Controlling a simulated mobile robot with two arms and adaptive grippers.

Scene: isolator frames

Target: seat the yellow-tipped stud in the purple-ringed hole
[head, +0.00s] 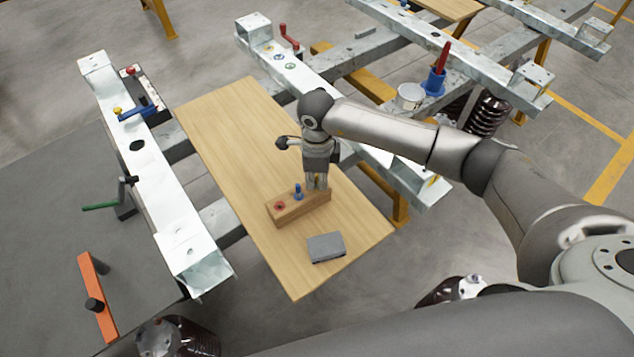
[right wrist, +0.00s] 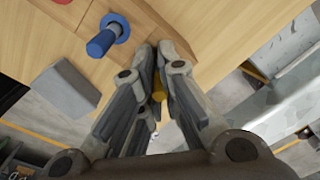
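My right gripper (head: 316,185) points down at the right end of a wooden block (head: 290,214). In the right wrist view its fingers (right wrist: 159,55) are closed together around a yellow piece (right wrist: 158,88), which looks like the yellow-tipped stud. How deep the stud sits in the block is hidden by the fingers. A blue stud (head: 298,191) stands upright in the block beside the gripper; it also shows in the right wrist view (right wrist: 104,41). On the far white beam, a small bluish ring (head: 278,57) may be the purple-ringed hole; its colour is too small to tell. My left gripper is not in view.
The block stands on a wooden board (head: 222,120) with a grey box (head: 326,247) near its front. A green-ringed hole (head: 290,66) and a red handle (head: 290,38) are on the far beam. A blue holder (head: 434,82) and a white can (head: 409,97) stand at the right.

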